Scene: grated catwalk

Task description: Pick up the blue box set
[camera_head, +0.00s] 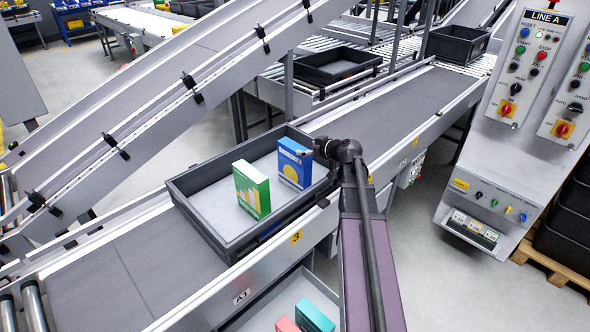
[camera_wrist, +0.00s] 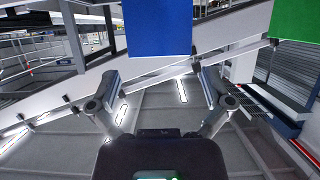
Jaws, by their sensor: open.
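The blue box set (camera_head: 295,163) stands upright in a dark grey tote (camera_head: 205,232) on the conveyor, toward the tote's back right corner. A green and white box (camera_head: 251,190) stands in the same tote, to its left and nearer. My gripper (camera_head: 321,150) is at the tote's right side, close beside the blue box. In the wrist view the blue face (camera_wrist: 157,27) fills the top middle, above the gap between my spread fingers (camera_wrist: 160,86). My gripper is open, with nothing between its fingertips. The green box (camera_wrist: 296,22) shows at the top right there.
The tote walls surround both boxes. A sloped conveyor (camera_head: 140,115) rises at the left. Empty black totes (camera_head: 338,65) stand on rollers behind. A control panel (camera_head: 520,95) stands at the right. A lower bin holds a teal box (camera_head: 314,316) and a pink one (camera_head: 287,325).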

